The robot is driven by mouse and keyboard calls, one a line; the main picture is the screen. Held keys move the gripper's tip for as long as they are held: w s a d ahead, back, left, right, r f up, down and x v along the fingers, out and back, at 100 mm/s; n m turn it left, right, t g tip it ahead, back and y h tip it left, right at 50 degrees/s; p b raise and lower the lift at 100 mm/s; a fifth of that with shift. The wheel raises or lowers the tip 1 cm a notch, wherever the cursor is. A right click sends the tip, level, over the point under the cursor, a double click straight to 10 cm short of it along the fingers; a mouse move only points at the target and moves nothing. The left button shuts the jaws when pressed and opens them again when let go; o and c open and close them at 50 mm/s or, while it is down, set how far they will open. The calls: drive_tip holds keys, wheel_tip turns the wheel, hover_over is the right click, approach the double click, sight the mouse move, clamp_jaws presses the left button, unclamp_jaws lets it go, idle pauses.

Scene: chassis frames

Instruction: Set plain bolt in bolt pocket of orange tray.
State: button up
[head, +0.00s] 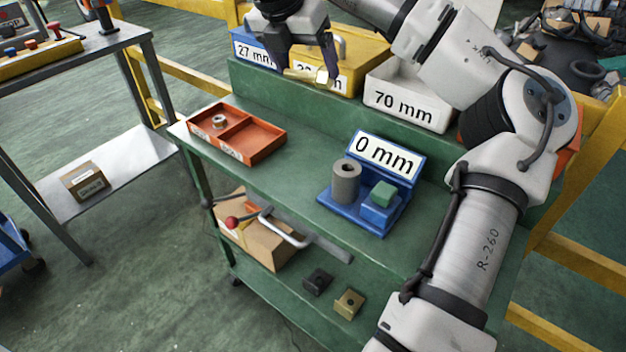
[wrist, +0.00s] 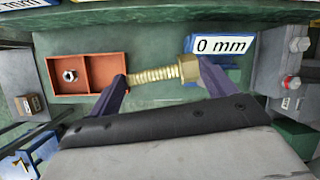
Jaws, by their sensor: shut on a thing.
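My gripper (head: 308,78) is shut on a brass-coloured bolt (wrist: 152,78), held sideways across the fingers with its hex head to the right. In the head view the bolt (head: 300,75) is high, in front of the bins at the back of the bench. The orange tray (head: 262,144) lies on the left part of the green bench, below and left of my gripper. It has two compartments; the left one holds a silver nut (head: 219,121), and the right one is empty. Front labels are too small to read. The tray (wrist: 104,73) also shows in the wrist view, left of the bolt.
A blue stand (head: 352,215) marked 0 mm carries a grey cylinder (head: 346,182) and a green block (head: 384,192), right of the tray. A white 70 mm bin (head: 410,100) and a yellow bin (head: 365,60) stand on the raised back ledge. Bench between tray and stand is clear.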

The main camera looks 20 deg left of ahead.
wheel_tip(320, 180, down, 20)
drive_tip(key=shift+p, duration=1.15)
drive_tip(key=shift+f, duration=0.2)
drive_tip(key=o, duration=1)
drive_tip(key=shift+r, duration=0.1)
